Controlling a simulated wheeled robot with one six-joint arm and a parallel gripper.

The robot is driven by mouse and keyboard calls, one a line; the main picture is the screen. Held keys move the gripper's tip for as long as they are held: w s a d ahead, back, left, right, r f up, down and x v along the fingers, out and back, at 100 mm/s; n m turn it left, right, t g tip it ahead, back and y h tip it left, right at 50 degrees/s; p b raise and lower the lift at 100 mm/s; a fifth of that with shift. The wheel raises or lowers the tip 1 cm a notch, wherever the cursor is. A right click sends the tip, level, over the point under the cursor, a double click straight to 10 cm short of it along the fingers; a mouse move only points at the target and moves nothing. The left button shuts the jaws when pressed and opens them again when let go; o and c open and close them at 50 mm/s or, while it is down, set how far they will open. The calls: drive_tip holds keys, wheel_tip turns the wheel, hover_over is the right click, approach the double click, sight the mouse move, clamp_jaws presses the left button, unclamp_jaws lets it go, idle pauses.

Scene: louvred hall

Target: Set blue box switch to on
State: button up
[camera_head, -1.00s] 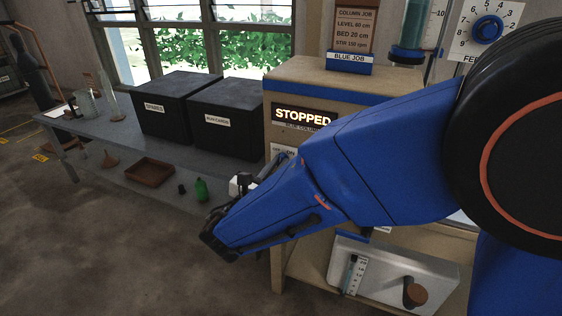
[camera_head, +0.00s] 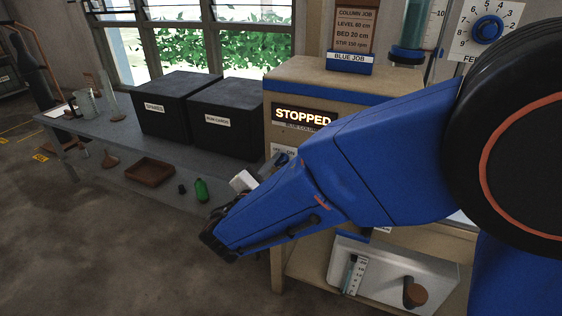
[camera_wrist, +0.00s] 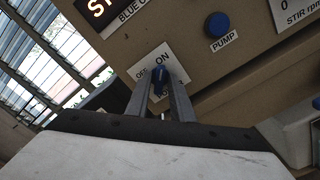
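The blue box switch (camera_wrist: 160,78) is a small blue knob on a white plate (camera_wrist: 172,62) marked OFF and ON, seen close up in the wrist view. My gripper (camera_wrist: 161,90) has its two grey fingers on either side of the knob, which fills the gap between them. The knob's top lies near the space between the two words; its exact setting is hard to tell. In the head view, my blue arm hides most of the box front and the fingertips. The display (camera_head: 305,115) on the beige box (camera_head: 330,75) reads STOPPED.
A blue PUMP button (camera_wrist: 217,24) sits right of the switch. A STIR dial plate (camera_wrist: 295,12) is at the upper right. In the head view, two black crates (camera_head: 225,118) stand on the grey bench (camera_head: 105,135) to the left. A green bottle (camera_head: 201,190) lies below.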

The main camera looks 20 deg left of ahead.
drive_tip(key=shift+o, duration=0.6)
drive_tip(key=shift+s, duration=0.3)
drive_tip(key=s, duration=0.6)
drive_tip(key=shift+s+a, duration=0.2)
drive_tip(key=shift+a, duration=0.05)
